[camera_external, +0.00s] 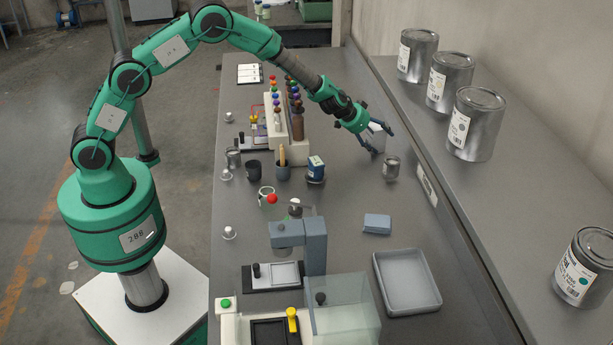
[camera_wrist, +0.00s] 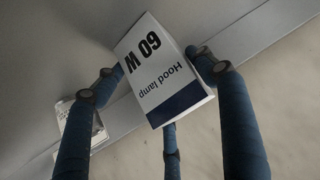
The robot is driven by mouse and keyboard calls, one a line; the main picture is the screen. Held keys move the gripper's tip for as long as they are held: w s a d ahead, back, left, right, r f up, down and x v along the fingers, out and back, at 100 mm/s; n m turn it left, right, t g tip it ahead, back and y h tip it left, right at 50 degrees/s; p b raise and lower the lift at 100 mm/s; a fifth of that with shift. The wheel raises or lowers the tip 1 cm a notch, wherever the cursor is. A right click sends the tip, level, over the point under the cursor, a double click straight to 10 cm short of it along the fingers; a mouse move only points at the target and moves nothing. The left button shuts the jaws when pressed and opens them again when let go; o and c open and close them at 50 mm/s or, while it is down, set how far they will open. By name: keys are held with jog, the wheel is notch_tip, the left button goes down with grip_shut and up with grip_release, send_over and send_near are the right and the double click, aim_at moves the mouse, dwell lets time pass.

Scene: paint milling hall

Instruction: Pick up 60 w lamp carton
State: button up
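The 60 W lamp carton (camera_wrist: 158,66) is a white box with a dark blue band, printed "60 W" and "Hood lamp". It lies between the fingers of my gripper (camera_wrist: 157,62) in the wrist view, turned at an angle to them. Two fingertips come close to its opposite sides and a third finger is below its blue end. I cannot tell whether they press on it. In the external view my gripper (camera_external: 378,142) is low over the bench's far right part, around the pale carton (camera_external: 377,131), which the fingers partly cover.
A small labelled can (camera_external: 391,168) stands close to my gripper. A raised shelf with large cans (camera_external: 475,125) runs along the right. A bottle rack (camera_external: 275,125), a blue-and-white box (camera_external: 315,167) and cups stand left. A grey tray (camera_external: 433,298) is at the front.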

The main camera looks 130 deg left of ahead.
jog(key=c, duration=0.5)
jog(key=shift+c, duration=0.2)
jog(key=shift+r, duration=0.1)
notch_tip(320, 180, up, 10)
jog(key=p, duration=0.8)
jog(key=shift+p, duration=0.35)
